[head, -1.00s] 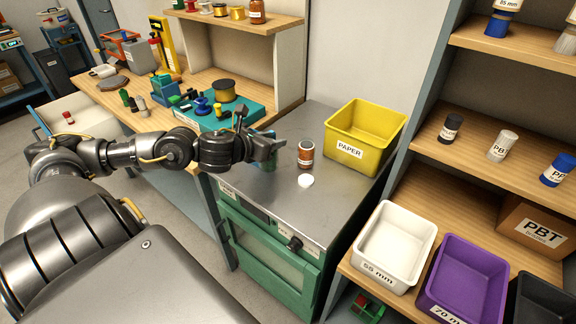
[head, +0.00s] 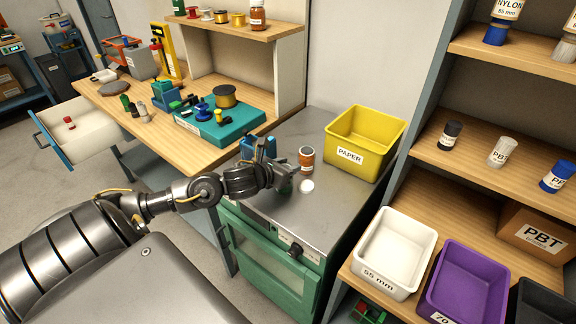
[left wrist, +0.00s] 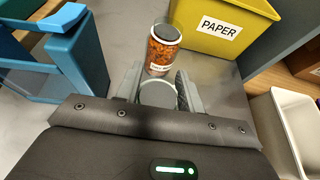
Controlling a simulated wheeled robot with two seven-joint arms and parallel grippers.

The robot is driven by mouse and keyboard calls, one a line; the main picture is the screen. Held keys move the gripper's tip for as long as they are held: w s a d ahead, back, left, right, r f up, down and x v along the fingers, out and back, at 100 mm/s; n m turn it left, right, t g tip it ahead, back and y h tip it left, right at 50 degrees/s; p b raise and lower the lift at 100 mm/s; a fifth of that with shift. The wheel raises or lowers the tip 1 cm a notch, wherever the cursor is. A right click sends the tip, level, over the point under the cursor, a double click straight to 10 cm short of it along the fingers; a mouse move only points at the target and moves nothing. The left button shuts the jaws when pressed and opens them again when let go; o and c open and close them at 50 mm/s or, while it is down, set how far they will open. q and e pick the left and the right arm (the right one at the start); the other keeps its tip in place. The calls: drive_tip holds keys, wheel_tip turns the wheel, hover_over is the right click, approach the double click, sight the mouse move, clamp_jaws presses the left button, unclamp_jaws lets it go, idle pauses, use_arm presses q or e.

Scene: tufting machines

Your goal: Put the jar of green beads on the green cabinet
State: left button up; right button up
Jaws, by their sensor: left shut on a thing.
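My left gripper (head: 288,172) is over the steel top of the green cabinet (head: 262,252). It is shut on a jar with a grey lid (left wrist: 158,94), which stands between the fingers in the left wrist view. A little green of the jar (head: 284,187) shows below the fingers in the head view; most of it is hidden. I cannot tell whether its base touches the cabinet top. My right gripper is not in view.
A jar of orange-brown beads (head: 306,160) stands just beyond the gripper. A small white round thing (head: 306,186) lies beside it. A yellow PAPER bin (head: 362,140) is at the back right. A blue frame (left wrist: 65,55) is close on the left. The front right top is clear.

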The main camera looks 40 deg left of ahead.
use_arm(q)
drive_tip(key=shift+f, duration=0.1)
drive_tip(key=o, duration=1.3)
drive_tip(key=shift+c, duration=0.2)
drive_tip(key=shift+r, duration=0.2)
drive_tip(key=shift+s, duration=0.35)
drive_tip(key=v, duration=1.1)
drive_tip(key=shift+s, duration=0.2)
